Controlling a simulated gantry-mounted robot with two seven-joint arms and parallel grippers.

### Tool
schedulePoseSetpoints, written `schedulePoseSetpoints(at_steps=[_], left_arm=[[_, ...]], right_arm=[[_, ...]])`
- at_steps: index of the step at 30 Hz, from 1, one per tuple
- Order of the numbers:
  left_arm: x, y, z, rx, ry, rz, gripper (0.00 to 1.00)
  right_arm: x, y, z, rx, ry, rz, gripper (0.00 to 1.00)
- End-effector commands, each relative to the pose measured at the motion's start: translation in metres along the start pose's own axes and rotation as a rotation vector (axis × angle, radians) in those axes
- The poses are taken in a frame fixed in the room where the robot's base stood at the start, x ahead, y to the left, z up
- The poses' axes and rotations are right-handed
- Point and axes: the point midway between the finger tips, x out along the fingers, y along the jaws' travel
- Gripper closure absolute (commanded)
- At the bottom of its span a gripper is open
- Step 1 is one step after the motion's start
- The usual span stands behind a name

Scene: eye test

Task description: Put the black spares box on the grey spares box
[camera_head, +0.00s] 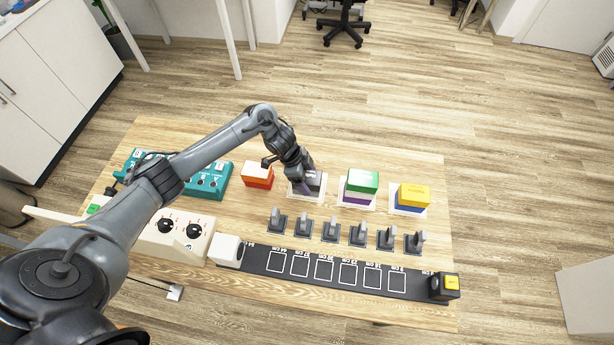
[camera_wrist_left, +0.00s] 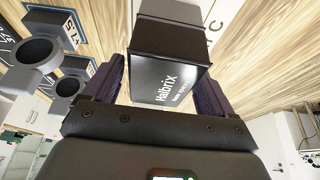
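The black spares box (camera_wrist_left: 160,82), with white "Halbrix" lettering, is between the two fingers of my left gripper (camera_wrist_left: 158,88) in the left wrist view. In the head view my left gripper (camera_head: 305,178) is at a dark box (camera_head: 315,182) over a white mat. A dark grey body (camera_wrist_left: 170,38) shows beyond the black box's rim in the wrist view. I cannot tell surely whether it is the grey spares box, or whether the two touch. My right gripper is not in view.
A green box (camera_head: 361,182) on a purple one and a yellow box (camera_head: 413,195) on a blue one stand to the right. Several grey holders (camera_head: 330,229) and a black strip (camera_head: 335,272) lie nearer on the wooden table (camera_head: 400,152).

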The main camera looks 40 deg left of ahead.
Motion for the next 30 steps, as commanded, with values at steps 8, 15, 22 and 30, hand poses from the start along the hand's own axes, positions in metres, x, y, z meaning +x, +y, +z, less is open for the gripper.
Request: schedulePoseSetpoints(at_steps=[8,15,22,30], left_arm=[[0.0,0.0,0.0,0.0,0.0,0.0,0.06],[-0.013,-0.001,-0.002,0.001,0.001,-0.002,0.06],[-0.052,-0.002,-0.002,0.001,0.001,-0.004,0.06],[-0.098,-0.001,-0.002,0.002,0.0,-0.003,0.06]], right_arm=[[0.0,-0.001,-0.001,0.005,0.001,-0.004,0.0],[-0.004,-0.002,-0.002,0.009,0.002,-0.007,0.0],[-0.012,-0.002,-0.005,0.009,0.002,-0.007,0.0],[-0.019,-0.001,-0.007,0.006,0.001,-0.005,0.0]])
